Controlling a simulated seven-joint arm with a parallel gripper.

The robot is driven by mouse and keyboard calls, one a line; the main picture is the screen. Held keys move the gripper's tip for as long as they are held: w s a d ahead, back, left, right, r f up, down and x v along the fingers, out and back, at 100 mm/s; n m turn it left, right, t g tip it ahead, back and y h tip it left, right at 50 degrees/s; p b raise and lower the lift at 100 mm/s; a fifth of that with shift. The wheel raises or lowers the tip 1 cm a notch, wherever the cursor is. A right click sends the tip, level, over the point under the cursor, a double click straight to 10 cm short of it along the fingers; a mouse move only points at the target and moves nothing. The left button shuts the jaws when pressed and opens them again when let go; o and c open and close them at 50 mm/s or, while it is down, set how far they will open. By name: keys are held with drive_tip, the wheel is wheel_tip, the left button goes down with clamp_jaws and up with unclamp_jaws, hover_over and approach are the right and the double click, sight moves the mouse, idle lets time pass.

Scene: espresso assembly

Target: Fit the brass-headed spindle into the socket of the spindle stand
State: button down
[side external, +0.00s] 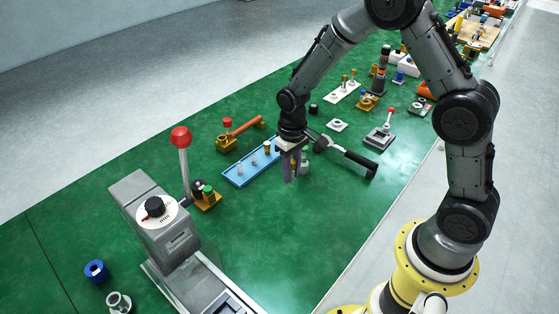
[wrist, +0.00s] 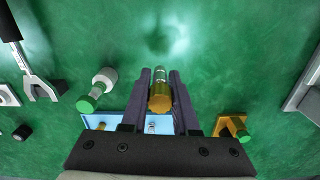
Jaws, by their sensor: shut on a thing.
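My gripper (side external: 291,178) is above the green work surface in the middle of the side external view, fingers pointing down. In the wrist view my gripper (wrist: 161,78) is shut on the brass-headed spindle (wrist: 159,98). Its brass head faces the camera, and its paler shaft shows between the fingertips. I cannot tell for sure which piece is the spindle stand. A brass-coloured block (side external: 207,200) with black and green tops stands left of my gripper; no socket is clear in it.
A blue tray (side external: 236,182) with small parts lies just left of my gripper. A grey machine (side external: 160,222) with a red-knobbed lever stands front left. Green surface (side external: 300,235) in front is clear.

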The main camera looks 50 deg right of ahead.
drive_tip(key=shift+w+n, duration=0.15)
drive_tip(key=shift+n, duration=0.75)
drive_tip(key=w+d+r, duration=0.5)
drive_tip(key=w+d, duration=0.6)
drive_tip(key=d, duration=0.3)
drive_tip(key=d+m, duration=0.1)
drive_tip(key=d, duration=1.3)
drive_tip(key=shift+m, duration=0.9)
drive_tip(key=shift+s+d+f, duration=0.6)
drive_tip(key=shift+d+f, duration=0.6)
drive_tip(key=shift+d, duration=0.15)
drive_tip(key=shift+s+d+f, duration=0.55)
drive_tip(key=shift+d+f, duration=0.65)
drive_tip(key=shift+d, duration=0.1)
drive_tip(key=shift+s+d+f, duration=0.6)
drive_tip(key=shift+d+f, duration=0.6)
drive_tip(key=shift+d, duration=0.15)
drive_tip(key=c, duration=1.2)
unclamp_jaws()
drive_tip(key=shift+f, duration=0.2)
clamp_jaws()
